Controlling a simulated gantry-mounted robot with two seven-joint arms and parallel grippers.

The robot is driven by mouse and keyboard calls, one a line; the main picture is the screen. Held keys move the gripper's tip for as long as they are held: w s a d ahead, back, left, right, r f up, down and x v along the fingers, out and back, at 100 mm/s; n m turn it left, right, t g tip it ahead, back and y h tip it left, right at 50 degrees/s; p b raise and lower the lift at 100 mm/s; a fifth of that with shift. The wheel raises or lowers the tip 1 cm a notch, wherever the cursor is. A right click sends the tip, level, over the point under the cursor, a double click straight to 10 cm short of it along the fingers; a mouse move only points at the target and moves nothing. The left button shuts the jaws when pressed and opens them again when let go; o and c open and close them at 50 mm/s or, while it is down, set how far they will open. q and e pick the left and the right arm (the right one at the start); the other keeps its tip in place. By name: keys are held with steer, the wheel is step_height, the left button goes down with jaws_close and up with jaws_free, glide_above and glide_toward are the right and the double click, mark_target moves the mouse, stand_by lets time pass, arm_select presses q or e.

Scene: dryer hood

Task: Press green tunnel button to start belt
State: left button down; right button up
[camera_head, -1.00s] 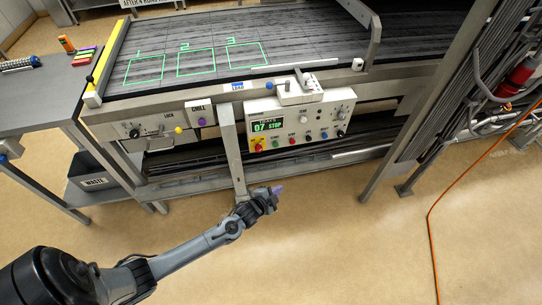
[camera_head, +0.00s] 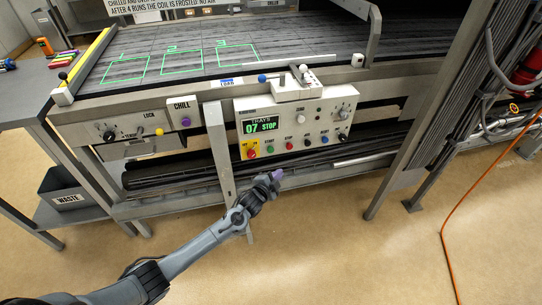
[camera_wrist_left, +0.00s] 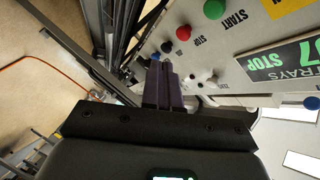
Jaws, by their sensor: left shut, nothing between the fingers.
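The control panel (camera_head: 310,112) is a pale box below the belt, with a display reading "TRAYS 07 STOP". The green START button (camera_head: 270,149) is low on the panel, between a red-and-yellow stop button and a small red STOP button (camera_head: 289,146). In the left wrist view, the green button (camera_wrist_left: 214,9) is at the top edge and the red one (camera_wrist_left: 183,33) is nearer the fingers. My left gripper (camera_head: 277,175) is shut and empty, just below the panel and apart from the green button. Its purple fingers (camera_wrist_left: 161,66) point toward the panel's lower edge. My right gripper is not in view.
The dark belt (camera_head: 300,42) with green numbered outlines lies above the panel. A metal post (camera_head: 217,150) stands left of the panel. A purple CHILL button (camera_head: 186,121) is further left. A waste bin (camera_head: 66,188) stands at far left. Floor in front is open.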

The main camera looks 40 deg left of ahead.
mark_target(271, 150)
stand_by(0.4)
arm_select(q)
steer(key=w+a+b, duration=0.5)
steer(key=a+b, duration=0.2)
steer(key=shift+w, duration=0.15)
stand_by(0.4)
stand_by(0.8)
stand_by(0.8)
steer(key=shift+a, duration=0.15)
steer(key=shift+w+a, duration=0.25)
